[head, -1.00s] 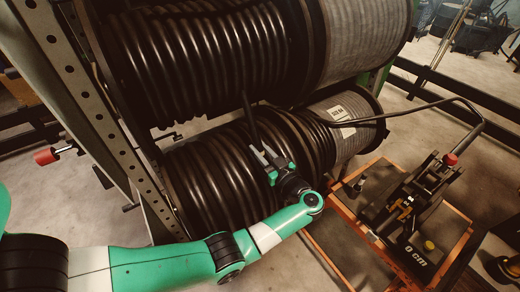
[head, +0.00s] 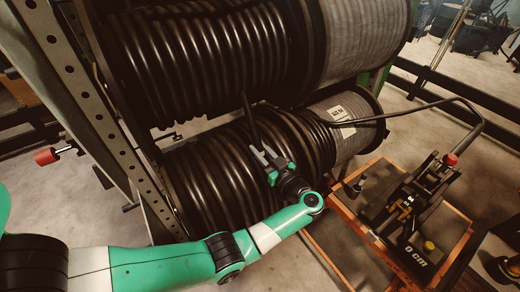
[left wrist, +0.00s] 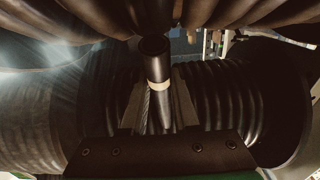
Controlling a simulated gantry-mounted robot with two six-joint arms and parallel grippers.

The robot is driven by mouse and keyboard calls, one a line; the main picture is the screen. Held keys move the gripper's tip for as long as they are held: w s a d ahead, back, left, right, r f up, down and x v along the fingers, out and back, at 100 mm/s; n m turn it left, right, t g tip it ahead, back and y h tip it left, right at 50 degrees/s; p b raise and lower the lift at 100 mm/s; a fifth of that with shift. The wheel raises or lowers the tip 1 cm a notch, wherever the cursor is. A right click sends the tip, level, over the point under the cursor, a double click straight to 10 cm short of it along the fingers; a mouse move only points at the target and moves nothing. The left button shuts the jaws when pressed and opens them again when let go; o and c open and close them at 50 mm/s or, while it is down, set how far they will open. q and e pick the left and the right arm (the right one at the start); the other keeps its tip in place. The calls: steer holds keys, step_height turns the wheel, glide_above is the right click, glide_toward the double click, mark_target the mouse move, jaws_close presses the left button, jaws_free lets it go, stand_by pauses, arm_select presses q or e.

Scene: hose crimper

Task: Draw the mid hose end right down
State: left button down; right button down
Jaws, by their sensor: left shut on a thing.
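A black hose end (head: 249,115) stands up in front of the lower hose reel (head: 205,185). My left gripper (head: 263,156) is shut on this hose end, low in front of that reel's coils. In the left wrist view the hose end (left wrist: 156,58) shows its open mouth and a pale band, and it stands between the two fingers of the left gripper (left wrist: 159,105). How the hose runs behind and below the fingers is hidden. My right gripper is not in view.
A larger upper reel (head: 200,60) sits close above. A rack upright (head: 110,110) is at the left. At the right a crimper (head: 415,195) stands on an orange-edged cart (head: 335,240), with another black hose (head: 430,102) running to it.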

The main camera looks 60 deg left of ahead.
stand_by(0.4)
arm_select(q)
steer(key=f+b, duration=0.1)
steer(key=f, duration=0.1)
steer(key=d+f, duration=0.1)
steer(key=shift+w+d+f+b, duration=0.1)
steer(key=shift+d+f+b, duration=0.05)
steer(key=shift+f+b, duration=0.25)
steer(key=shift+w+d, duration=0.1)
steer(key=shift+d, duration=0.5)
steer(key=shift+r, duration=0.2)
steer(key=c, duration=0.9)
jaws_free()
steer(key=shift+a+r, duration=0.15)
steer(key=shift+a, duration=0.1)
steer(key=shift+o, duration=1.2)
steer(key=shift+a, duration=0.25)
steer(key=shift+d, duration=0.55)
steer(key=w+d, duration=0.1)
steer(key=d, duration=1)
steer(key=shift+w, duration=0.3)
